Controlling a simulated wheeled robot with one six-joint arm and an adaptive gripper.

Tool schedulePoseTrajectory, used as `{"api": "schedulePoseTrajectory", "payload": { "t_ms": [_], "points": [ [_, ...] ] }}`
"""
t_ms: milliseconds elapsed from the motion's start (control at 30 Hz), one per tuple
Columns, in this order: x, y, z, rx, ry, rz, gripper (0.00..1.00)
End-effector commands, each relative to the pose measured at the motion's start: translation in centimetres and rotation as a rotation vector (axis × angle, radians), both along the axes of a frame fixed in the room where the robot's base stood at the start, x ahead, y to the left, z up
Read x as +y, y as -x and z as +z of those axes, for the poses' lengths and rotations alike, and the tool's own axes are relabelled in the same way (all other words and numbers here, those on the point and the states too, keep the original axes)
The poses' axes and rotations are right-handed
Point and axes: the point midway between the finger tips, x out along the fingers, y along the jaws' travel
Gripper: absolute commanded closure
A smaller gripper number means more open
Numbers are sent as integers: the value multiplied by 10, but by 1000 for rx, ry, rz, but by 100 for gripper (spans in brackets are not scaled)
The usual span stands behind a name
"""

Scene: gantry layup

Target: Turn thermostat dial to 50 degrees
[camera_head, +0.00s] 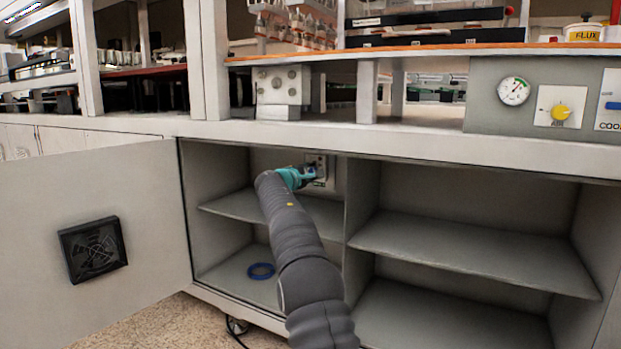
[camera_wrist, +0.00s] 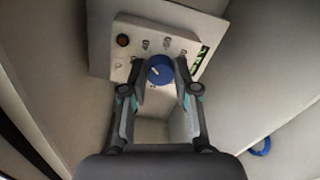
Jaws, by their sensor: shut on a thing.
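The thermostat dial (camera_wrist: 160,69) is a round blue knob with a light pointer mark. It sits on a pale control box (camera_wrist: 185,45) on the cabinet's back wall. My gripper (camera_wrist: 160,76) has its fingers on both sides of the dial and is shut on it. The dial is mostly hidden there.
The cabinet's open door (camera_head: 150,200) stands at the left. A shelf (camera_head: 235,206) lies below my arm, with a blue ring (camera_head: 261,271) on the compartment floor. A divider (camera_head: 358,200) is to the right.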

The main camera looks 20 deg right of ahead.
Motion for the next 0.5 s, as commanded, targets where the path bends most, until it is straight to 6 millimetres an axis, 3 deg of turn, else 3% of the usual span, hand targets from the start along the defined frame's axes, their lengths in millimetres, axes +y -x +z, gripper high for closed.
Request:
{"api": "schedulePoseTrajectory", "payload": {
  "t_ms": [500],
  "points": [
    [0, 1, 2, -386, -297, 4, 100]
  ]
}}
